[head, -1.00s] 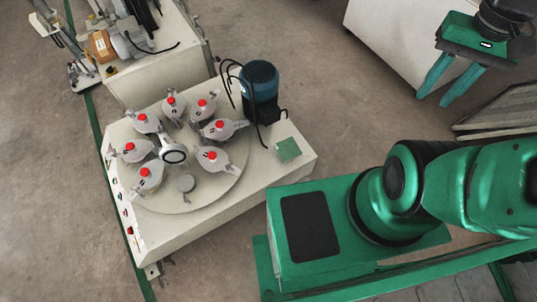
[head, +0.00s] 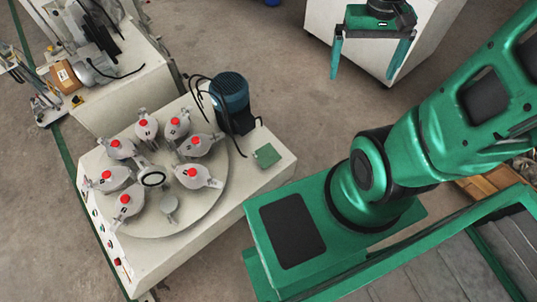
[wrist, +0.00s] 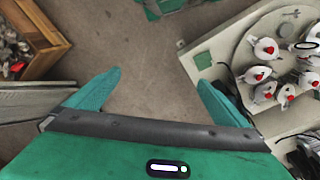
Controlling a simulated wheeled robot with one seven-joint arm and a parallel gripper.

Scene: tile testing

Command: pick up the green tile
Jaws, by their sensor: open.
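The green tile (head: 266,155) is a small flat square lying on the right end of the pale machine table, beside the blue motor.
The pale machine table (head: 225,215) carries a round plate with several grey, red-topped clamps. A blue motor (head: 231,100) with black cables stands close to the tile. A white cabinet (head: 430,45) is behind my gripper. A wooden crate (wrist: 40,45) is at upper left in the wrist view.

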